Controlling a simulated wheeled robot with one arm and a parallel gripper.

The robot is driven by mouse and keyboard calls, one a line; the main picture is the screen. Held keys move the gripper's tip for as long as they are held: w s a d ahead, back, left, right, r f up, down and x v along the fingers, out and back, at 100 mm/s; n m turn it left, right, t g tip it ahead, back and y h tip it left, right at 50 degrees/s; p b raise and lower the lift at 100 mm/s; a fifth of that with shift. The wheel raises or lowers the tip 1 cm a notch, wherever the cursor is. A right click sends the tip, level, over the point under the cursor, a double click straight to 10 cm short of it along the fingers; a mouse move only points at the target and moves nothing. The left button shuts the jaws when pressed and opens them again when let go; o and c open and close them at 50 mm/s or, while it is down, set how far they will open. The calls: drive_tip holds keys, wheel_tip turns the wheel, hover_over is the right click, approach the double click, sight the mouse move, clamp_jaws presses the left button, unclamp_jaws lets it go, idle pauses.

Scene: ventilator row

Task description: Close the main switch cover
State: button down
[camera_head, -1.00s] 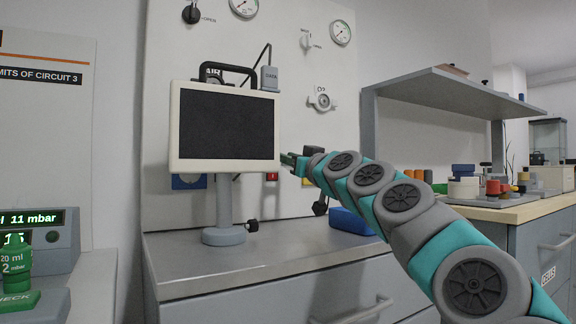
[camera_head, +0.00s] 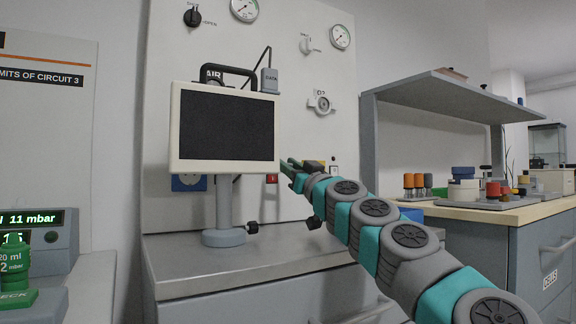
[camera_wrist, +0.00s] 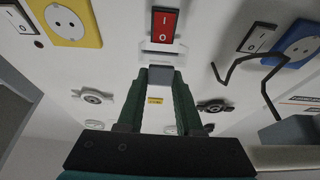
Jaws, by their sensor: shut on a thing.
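The red main switch (camera_wrist: 165,25), marked I and O, is on the white wall panel at the top centre of the wrist view. It also shows in the head view (camera_head: 272,178), small, below the monitor. A grey tab of the switch cover (camera_wrist: 160,74) lies just below the switch in the wrist view, with a pale bracket between. My gripper (camera_wrist: 160,78) has its two green fingers on either side of this tab and is shut on it. In the head view my gripper (camera_head: 289,166) is at the monitor's right edge. The cover's exact angle cannot be told.
The monitor (camera_head: 225,125) stands on its post just left of my gripper. In the wrist view, a yellow socket (camera_wrist: 66,20) and a blue socket (camera_wrist: 300,42) flank the switch, and a bent black cable (camera_wrist: 240,62) hangs near the blue one. The counter (camera_head: 270,262) is mostly clear.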

idle(0.4)
drive_tip(key=c, duration=0.6)
unclamp_jaws()
drive_tip(key=shift+o, duration=0.2)
drive_tip(key=s+d+p, duration=0.1)
drive_tip(key=s+d, duration=0.6)
drive_tip(key=s, duration=0.4)
drive_tip(key=shift+d+f, duration=0.2)
drive_tip(key=shift+f, duration=0.05)
